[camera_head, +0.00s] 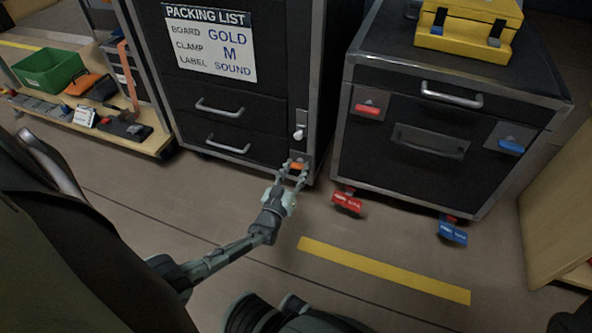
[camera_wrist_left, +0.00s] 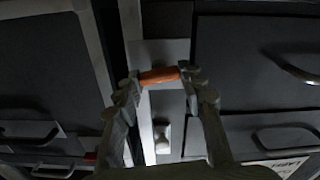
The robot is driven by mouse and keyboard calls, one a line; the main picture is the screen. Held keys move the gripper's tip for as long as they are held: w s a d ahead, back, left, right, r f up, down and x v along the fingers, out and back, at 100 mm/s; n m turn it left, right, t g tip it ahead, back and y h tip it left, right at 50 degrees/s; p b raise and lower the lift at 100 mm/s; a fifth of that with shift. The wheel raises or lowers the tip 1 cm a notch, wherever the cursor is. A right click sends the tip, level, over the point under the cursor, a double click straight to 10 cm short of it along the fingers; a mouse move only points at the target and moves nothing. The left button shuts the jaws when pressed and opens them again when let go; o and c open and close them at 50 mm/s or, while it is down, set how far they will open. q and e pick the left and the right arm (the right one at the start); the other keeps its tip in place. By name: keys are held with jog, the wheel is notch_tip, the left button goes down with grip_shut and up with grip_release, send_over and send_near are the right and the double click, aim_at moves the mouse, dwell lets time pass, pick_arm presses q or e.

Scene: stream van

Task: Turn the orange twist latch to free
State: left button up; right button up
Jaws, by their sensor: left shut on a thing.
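The orange twist latch (camera_head: 297,166) sits low on the right front edge of the black cabinet (camera_head: 268,98), below a small white knob (camera_head: 299,133). My left gripper (camera_head: 294,174) reaches up to it from below and is shut on it. In the left wrist view the orange latch (camera_wrist_left: 159,76) lies crosswise between the two fingertips of my left gripper (camera_wrist_left: 160,82). The fingers hold its two ends. My right gripper is not in view.
A second black case (camera_head: 445,142) stands to the right with a yellow box (camera_head: 468,28) on top. A low wooden shelf (camera_head: 150,146) with a green bin (camera_head: 48,70) is at left. Floor in front is clear.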

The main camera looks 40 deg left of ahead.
pick_arm(q)
jog(key=n+b, duration=0.2)
jog(key=n, duration=0.6)
jog(key=shift+a+f, duration=0.1)
jog(key=n, duration=0.3)
jog(key=shift+n, duration=2.6)
jog(key=o, duration=1.2)
jog(key=shift+c, duration=0.2)
jog(key=shift+s+f, duration=0.1)
jog(key=v, duration=1.2)
